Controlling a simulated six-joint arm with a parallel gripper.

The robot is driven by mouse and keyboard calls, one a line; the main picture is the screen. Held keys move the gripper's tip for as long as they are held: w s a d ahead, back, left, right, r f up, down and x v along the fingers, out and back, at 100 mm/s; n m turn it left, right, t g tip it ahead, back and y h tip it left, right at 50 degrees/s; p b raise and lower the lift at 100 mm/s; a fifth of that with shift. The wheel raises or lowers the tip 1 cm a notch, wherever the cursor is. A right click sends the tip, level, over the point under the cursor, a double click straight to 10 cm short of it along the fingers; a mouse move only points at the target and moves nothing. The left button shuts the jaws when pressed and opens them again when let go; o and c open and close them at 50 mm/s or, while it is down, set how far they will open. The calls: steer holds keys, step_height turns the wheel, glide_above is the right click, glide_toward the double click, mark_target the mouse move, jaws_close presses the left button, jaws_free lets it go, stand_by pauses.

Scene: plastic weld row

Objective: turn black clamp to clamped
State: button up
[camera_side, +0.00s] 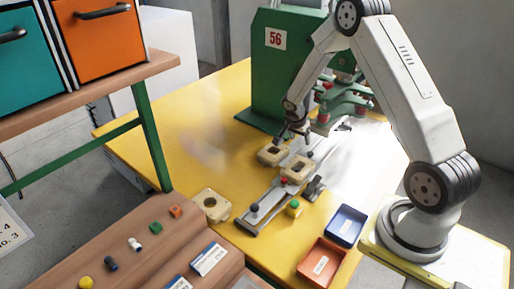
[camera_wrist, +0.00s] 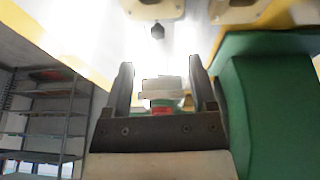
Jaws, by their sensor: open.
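Several small black parts sit along the grey metal rail (camera_side: 272,200); I cannot tell for sure which is the black clamp. A black lever-like part (camera_side: 314,188) juts from the rail's right side, and a black knob (camera_side: 254,207) stands at its front end. My gripper (camera_side: 293,138) is over the far part of the rail, close to the beige blocks (camera_side: 270,152). In the wrist view my gripper (camera_wrist: 161,64) has its two fingers apart, with nothing seen held. A small black knob (camera_wrist: 157,31) shows beyond the fingertips, apart from them.
The green machine (camera_side: 262,75) marked 56 stands close behind my gripper. A blue bin (camera_side: 346,222) and an orange-red bin (camera_side: 321,264) sit at the front right. A loose beige block (camera_side: 211,204) lies front left. The yellow table's left part (camera_side: 165,130) is clear.

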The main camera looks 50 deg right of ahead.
steer(key=s+a+r+n+t+y, duration=0.1)
steer(key=a+r+n, duration=0.3)
steer(key=a, duration=0.4)
steer(key=s+a+r+n+t+y, duration=0.1)
steer(key=s+a+r+n, duration=0.2)
steer(key=a, duration=0.6)
steer(key=shift+s+r+n, duration=0.2)
steer(key=shift+r+n, duration=0.8)
steer(key=shift+n, duration=0.8)
steer(key=m+g+h, duration=0.2)
steer(key=m+h, duration=0.1)
steer(key=m, duration=0.8)
glide_toward(310, 153)
steer(key=shift+d+f, duration=0.25)
steer(key=shift+d, duration=0.1)
steer(key=shift+f, duration=0.1)
steer(key=shift+y, duration=0.3)
steer(key=shift+x, duration=3.8)
